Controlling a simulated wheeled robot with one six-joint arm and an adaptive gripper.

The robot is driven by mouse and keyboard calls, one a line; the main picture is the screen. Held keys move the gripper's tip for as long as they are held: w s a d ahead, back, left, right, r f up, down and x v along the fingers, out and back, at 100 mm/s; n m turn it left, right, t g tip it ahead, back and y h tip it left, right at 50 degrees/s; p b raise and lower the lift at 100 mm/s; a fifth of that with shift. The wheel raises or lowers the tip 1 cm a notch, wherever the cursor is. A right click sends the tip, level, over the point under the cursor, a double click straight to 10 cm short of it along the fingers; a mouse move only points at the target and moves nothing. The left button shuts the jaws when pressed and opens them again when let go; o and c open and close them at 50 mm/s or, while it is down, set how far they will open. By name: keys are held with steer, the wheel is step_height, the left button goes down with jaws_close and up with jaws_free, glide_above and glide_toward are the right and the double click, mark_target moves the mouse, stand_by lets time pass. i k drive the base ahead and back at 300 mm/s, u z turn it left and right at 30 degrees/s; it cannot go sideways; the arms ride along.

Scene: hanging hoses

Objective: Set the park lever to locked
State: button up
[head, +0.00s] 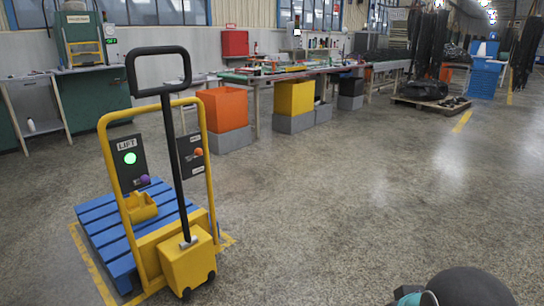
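A yellow pallet truck (187,262) stands at the left with a long black handle (166,110) rising from it. A dark panel (129,160) on the left of its frame reads LIFT and has a lit green lamp (130,158) and a purple knob (144,180). A second dark panel (186,160) on the right of the frame has an orange knob (198,152) and small labels that I cannot read clearly; it may be the park lever's panel. The black handle passes close to this panel's left edge. My gripper is not in view; a dark, rounded part of my arm shows at the bottom right.
A blue pallet (100,230) lies behind the truck's frame, inside yellow floor lines. Orange (222,108) and yellow (295,97) bins stand along a workbench behind. Dark hoses (428,45) hang at the back right. The floor at centre and right is clear.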

mark_target(198, 152)
steer(key=u, duration=0.15)
steer(key=k, duration=0.25)
steer(key=z, duration=1.05)
steer(key=i, duration=1.15)
steer(key=u, duration=1.25)
steer(key=i, duration=0.75)
steer(key=u, duration=0.85)
